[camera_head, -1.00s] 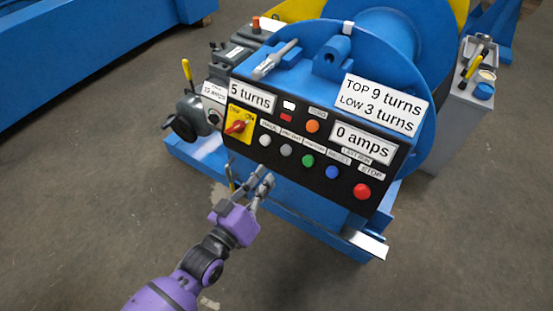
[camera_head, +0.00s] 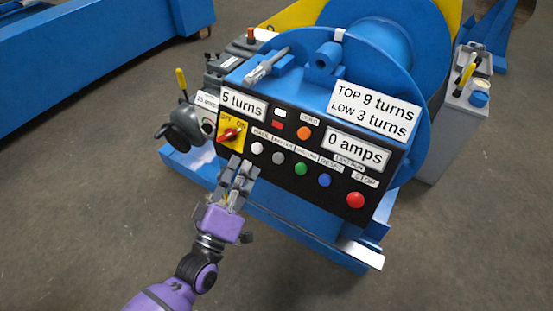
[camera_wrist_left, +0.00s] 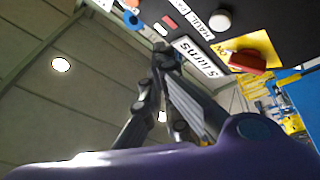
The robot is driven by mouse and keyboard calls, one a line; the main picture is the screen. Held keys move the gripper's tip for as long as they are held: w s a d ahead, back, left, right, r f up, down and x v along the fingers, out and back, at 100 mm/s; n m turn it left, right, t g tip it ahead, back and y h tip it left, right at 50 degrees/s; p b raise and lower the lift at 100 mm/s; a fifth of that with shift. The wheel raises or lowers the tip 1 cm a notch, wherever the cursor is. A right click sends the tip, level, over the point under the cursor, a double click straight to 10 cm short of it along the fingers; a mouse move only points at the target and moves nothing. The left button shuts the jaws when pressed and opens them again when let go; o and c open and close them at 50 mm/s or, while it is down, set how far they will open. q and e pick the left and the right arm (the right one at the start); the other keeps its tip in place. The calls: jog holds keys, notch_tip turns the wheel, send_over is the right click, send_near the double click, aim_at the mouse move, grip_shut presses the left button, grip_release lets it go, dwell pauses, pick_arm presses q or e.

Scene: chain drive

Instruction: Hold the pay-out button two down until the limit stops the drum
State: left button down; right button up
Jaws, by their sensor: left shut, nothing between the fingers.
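The black control panel (camera_head: 282,193) carries a row of round buttons: white (camera_head: 257,149), grey (camera_head: 278,158), green (camera_head: 301,168), blue (camera_head: 324,180) and red (camera_head: 355,200). The white one's label seems to read HAUL and the red one's STOP; the grey and green labels are too small to read surely, so I cannot tell which is pay-out two. The displays (camera_head: 244,104) read 5 turns and 0 amps. My left gripper (camera_head: 241,164) is shut and empty, at the panel's lower left just below the white button. Contact is not visible. The white button also shows in the left wrist view (camera_wrist_left: 220,20).
A yellow switch plate (camera_head: 232,135) with a red knob sits left of the buttons. The blue drum (camera_head: 375,50) stands behind, with a sign reading TOP 9 turns, LOW 3 turns (camera_head: 375,110). A grey cabinet (camera_head: 449,135) stands right. Floor in front is clear.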

aim_at(278, 158)
pick_arm(q)
jog(key=w+d+f+b, duration=0.3)
jog(key=w+d+b, duration=0.1)
jog(key=w, duration=0.1)
jog(key=shift+w+f, duration=0.3)
pick_arm(e)
jog(key=shift+g, duration=0.3)
jog(key=f, duration=0.1)
jog(key=s+f, duration=0.2)
jog(key=f, duration=0.1)
jog(key=shift+d, duration=0.4)
jog(key=shift+w, duration=0.25)
jog(key=shift+w+a, duration=0.1)
jog(key=shift+w, duration=0.15)
jog(key=shift+s, duration=0.35)
pick_arm(q)
jog(key=shift+w+d+f+b, duration=0.2)
jog(key=shift+w+d+b, duration=0.1)
jog(key=shift+b, duration=0.15)
pick_arm(e)
jog(key=shift+s+f, duration=0.25)
jog(key=shift+s, duration=0.05)
